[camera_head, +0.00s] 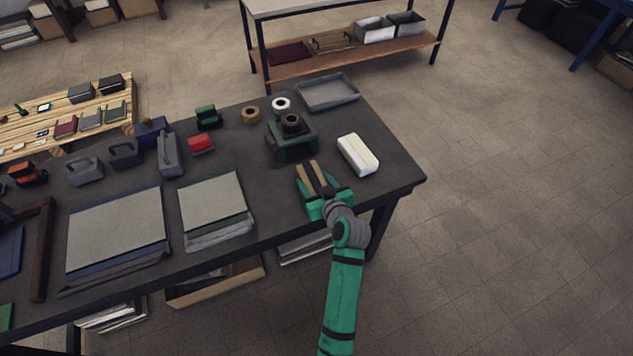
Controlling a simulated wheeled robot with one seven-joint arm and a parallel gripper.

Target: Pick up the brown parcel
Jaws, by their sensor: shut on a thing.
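The brown parcel (318,174), tan with a dark band along it, is near the right front part of the dark table (283,197). My gripper (317,184) reaches in from the front edge and is shut on the parcel. The green gripper body hides the parcel's near end. I cannot tell whether the parcel rests on the table or is slightly above it.
A white block (358,154) lies close to the right. A dark green device (291,138) stands just behind the parcel. A grey tray (327,92) sits at the back right corner. Stacked books (216,205) lie to the left.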

